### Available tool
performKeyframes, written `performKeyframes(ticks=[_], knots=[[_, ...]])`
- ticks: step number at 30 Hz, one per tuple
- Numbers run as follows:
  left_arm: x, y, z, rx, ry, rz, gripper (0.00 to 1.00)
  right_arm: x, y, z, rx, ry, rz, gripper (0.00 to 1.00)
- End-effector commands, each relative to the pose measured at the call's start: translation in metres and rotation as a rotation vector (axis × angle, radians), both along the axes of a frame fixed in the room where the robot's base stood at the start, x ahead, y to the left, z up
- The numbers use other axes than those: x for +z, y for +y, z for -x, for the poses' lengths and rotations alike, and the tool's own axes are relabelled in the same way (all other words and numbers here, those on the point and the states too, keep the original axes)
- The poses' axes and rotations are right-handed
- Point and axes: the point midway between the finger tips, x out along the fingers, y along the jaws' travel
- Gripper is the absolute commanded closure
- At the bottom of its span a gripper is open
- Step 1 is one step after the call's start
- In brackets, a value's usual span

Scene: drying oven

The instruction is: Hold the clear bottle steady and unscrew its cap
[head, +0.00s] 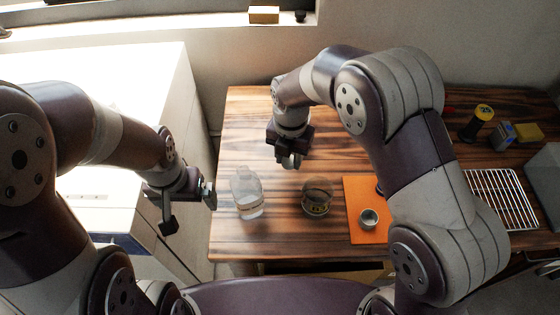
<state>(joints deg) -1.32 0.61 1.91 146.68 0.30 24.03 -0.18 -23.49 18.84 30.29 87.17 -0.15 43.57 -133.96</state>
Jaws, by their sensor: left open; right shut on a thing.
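The clear bottle (247,196) stands upright near the left edge of the wooden table, with a pale band around its lower part. No cap shows on its neck. My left gripper (189,209) is open and empty, left of the bottle and apart from it, beyond the table's left edge. My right gripper (290,157) is behind and right of the bottle, above the table. It is shut on a small pale thing that looks like the cap (291,161); the fingers partly hide it.
A glass dish (317,197) stands right of the bottle. An orange mat (364,222) holds a small metal tin (368,218). A wire rack (501,197), a yellow-topped dark jar (477,122) and small boxes lie farther right. The table behind the bottle is clear.

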Motion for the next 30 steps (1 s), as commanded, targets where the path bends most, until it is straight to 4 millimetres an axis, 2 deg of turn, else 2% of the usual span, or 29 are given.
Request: performKeyframes(ticks=[1, 3, 14, 24, 25, 27, 30], knots=[[-0.002, 0.000, 0.000, 0.000, 0.000, 0.000, 0.00, -0.014, 0.000, 0.002, 0.006, 0.005, 0.002, 1.00], [-0.003, 0.000, 0.000, 0.000, 0.000, 0.000, 0.00, -0.030, 0.000, 0.001, 0.006, 0.005, 0.002, 1.00], [-0.005, 0.000, 0.000, 0.000, 0.000, 0.000, 0.00, -0.085, 0.000, 0.001, 0.003, 0.003, 0.001, 1.00], [-0.007, 0.000, 0.000, 0.000, 0.000, 0.000, 0.00, -0.090, 0.000, 0.000, 0.002, 0.001, 0.001, 1.00], [-0.006, 0.000, 0.000, 0.000, 0.000, 0.000, 0.00, -0.089, 0.000, 0.000, 0.002, 0.000, 0.000, 0.57], [-0.006, 0.000, 0.000, 0.000, 0.000, 0.000, 0.00, -0.089, 0.000, 0.000, 0.002, 0.000, 0.000, 0.38], [-0.006, 0.000, 0.000, 0.000, 0.000, 0.000, 0.00, -0.089, 0.000, 0.000, 0.002, 0.001, 0.001, 0.38]])
